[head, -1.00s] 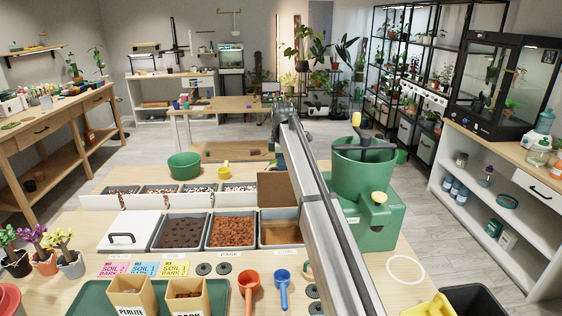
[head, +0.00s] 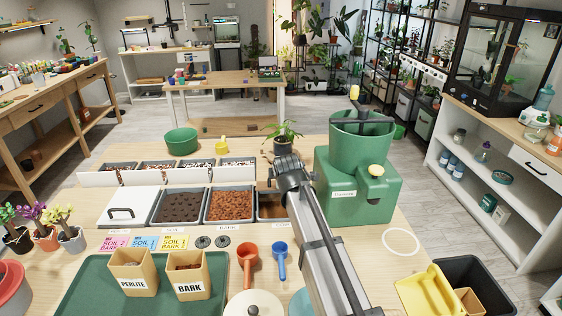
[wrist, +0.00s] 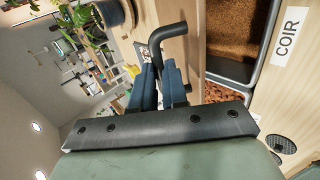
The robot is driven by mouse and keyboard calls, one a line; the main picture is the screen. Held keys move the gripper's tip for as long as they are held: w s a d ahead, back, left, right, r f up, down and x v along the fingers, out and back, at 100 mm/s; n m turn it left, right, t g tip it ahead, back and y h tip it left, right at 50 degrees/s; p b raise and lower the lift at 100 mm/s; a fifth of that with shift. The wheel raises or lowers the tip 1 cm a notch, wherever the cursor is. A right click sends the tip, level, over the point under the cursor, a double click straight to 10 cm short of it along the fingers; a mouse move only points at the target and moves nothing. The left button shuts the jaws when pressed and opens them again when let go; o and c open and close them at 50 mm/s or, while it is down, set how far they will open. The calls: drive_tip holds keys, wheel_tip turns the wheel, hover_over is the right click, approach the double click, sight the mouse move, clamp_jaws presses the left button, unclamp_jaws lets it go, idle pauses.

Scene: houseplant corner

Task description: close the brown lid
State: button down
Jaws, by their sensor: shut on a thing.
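The brown lid (wrist: 194,40) shows in the wrist view as a brown panel beside the open coir bin (wrist: 236,25). It looks raised at the bin's back side; its exact tilt is hard to tell. My gripper (wrist: 160,75) is shut on the lid's black handle (wrist: 170,33), which sits between the blue fingers. In the head view my arm hides most of the lid and the fingers. Part of the coir bin (head: 271,207) shows there to the left of my arm, with its coir visible.
A closed white lid (head: 128,205) and bins of dark soil (head: 181,206) and bark (head: 230,206) stand left of the coir. A green machine (head: 360,190) stands close on the right. A potted plant (head: 283,142) stands behind. Scoops (head: 280,258) lie in front.

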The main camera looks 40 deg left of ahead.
drive_tip(key=shift+s+d+f+t+y, duration=0.35)
drive_tip(key=shift+s+d+f, duration=0.3)
drive_tip(key=shift+f, duration=1.05)
drive_tip(key=shift+s+d+f+t+y, duration=0.3)
drive_tip(key=shift+s+d+f, duration=0.25)
drive_tip(key=shift+f, duration=1.2)
drive_tip(key=shift+s+d+f+t+y, duration=0.35)
drive_tip(key=shift+s+d+f, duration=0.3)
drive_tip(key=shift+f, duration=1.05)
drive_tip(key=c, duration=1.4)
unclamp_jaws()
drive_tip(key=shift+c, duration=0.2)
drive_tip(key=o, duration=0.3)
drive_tip(key=v, duration=1.3)
drive_tip(key=shift+s+d+r, duration=0.2)
drive_tip(key=shift+d+r, duration=0.05)
